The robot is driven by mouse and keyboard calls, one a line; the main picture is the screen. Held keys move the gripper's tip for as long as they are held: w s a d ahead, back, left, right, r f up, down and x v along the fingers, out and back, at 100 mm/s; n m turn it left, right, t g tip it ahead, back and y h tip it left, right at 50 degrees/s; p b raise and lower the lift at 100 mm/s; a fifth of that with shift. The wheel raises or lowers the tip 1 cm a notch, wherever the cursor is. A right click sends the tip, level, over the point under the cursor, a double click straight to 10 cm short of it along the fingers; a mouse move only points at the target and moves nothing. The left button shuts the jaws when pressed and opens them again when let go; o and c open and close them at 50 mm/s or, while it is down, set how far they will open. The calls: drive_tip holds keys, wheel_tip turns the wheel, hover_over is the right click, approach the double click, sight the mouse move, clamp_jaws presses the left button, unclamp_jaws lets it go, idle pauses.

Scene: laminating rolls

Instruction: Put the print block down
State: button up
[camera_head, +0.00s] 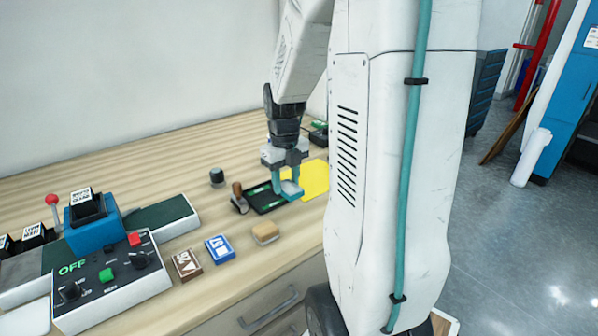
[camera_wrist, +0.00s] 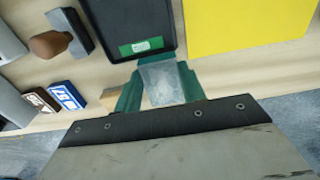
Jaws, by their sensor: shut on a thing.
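My gripper (camera_head: 287,188) is shut on a pale grey block, which I take to be the print block (camera_head: 291,190). In the wrist view the print block (camera_wrist: 162,82) sits between the green fingertips (camera_wrist: 160,88), its grey face showing and its underside hidden. It is beside the near right edge of a black tray (camera_head: 262,206) and left of a yellow sheet (camera_head: 314,181). The tray (camera_wrist: 110,20) and the sheet (camera_wrist: 245,25) lie just ahead of the fingers in the wrist view. I cannot tell whether the block touches the table.
A brown-handled tool (camera_head: 238,198) stands left of the tray. A tan block (camera_head: 265,234), a blue block (camera_head: 219,249) and a brown block (camera_head: 186,264) lie nearer the front edge. A control box (camera_head: 108,283) stands at left. Bare wood lies between the tray and tan block.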

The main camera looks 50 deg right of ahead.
drive_tip(key=w+d, duration=0.1)
drive_tip(key=d, duration=0.2)
drive_tip(key=w+d, duration=0.2)
drive_tip(key=d, duration=0.2)
drive_tip(key=w+d+f, duration=0.1)
drive_tip(key=d, duration=0.3)
drive_tip(key=shift+w+f, duration=0.1)
drive_tip(key=shift+w, duration=0.2)
drive_tip(key=shift+f, duration=1.75)
drive_tip(key=shift+a+f, duration=0.1)
drive_tip(key=shift+f, duration=0.05)
drive_tip(key=o, duration=1)
drive_tip(key=shift+c, duration=0.2)
